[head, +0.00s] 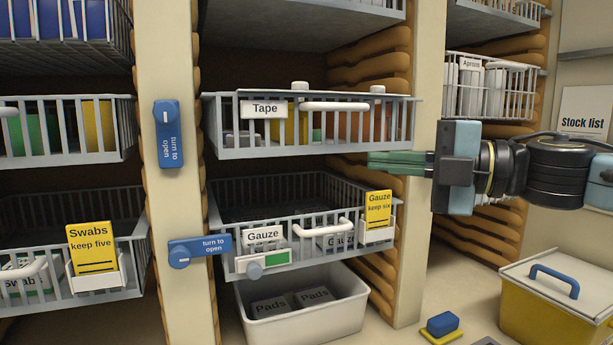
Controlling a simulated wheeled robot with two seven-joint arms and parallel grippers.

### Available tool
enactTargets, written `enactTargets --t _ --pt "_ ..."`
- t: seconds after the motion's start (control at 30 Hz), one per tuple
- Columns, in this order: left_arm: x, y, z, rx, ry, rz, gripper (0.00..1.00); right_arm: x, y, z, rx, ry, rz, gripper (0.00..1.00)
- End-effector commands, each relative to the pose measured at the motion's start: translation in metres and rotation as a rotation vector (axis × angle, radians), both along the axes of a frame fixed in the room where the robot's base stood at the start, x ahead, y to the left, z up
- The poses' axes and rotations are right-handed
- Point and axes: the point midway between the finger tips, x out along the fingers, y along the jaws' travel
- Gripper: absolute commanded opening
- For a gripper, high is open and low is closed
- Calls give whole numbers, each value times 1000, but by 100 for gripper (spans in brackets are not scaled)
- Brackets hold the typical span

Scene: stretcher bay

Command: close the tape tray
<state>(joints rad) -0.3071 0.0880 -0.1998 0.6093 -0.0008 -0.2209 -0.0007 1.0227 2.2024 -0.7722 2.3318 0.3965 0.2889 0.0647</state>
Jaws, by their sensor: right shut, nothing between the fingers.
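The tape tray (340,145) is a grey wire basket labelled "Tape", with a white handle (334,107) along its front. It holds yellow, orange and green items. Its front stands out past the shelf posts, and its right end overlaps the right post, so it is at least partly pulled out. My right gripper (372,163) comes in from the right with its green fingers shut and empty. The fingertips are just below the tray's lower right front; I cannot tell whether they touch it. My left gripper is not in view.
The gauze tray (290,243) below also sticks out. Blue "turn to open" latches sit on the left post, one upright (167,133) and one level (200,249). A white pads bin (300,325) stands underneath. A yellow bin (550,305) is at lower right.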

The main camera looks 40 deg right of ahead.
Motion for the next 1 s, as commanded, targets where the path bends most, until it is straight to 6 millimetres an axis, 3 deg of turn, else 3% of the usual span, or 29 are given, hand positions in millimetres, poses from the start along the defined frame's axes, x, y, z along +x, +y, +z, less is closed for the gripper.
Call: enactTargets --t 0.27,0.8,1.0 --pt "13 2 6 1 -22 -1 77 18 12 -2 1 2 6 0" --pt "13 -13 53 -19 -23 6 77 86 53 0 4 3 4 0" --pt "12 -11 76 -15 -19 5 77 109 47 2 3 2 0 0"
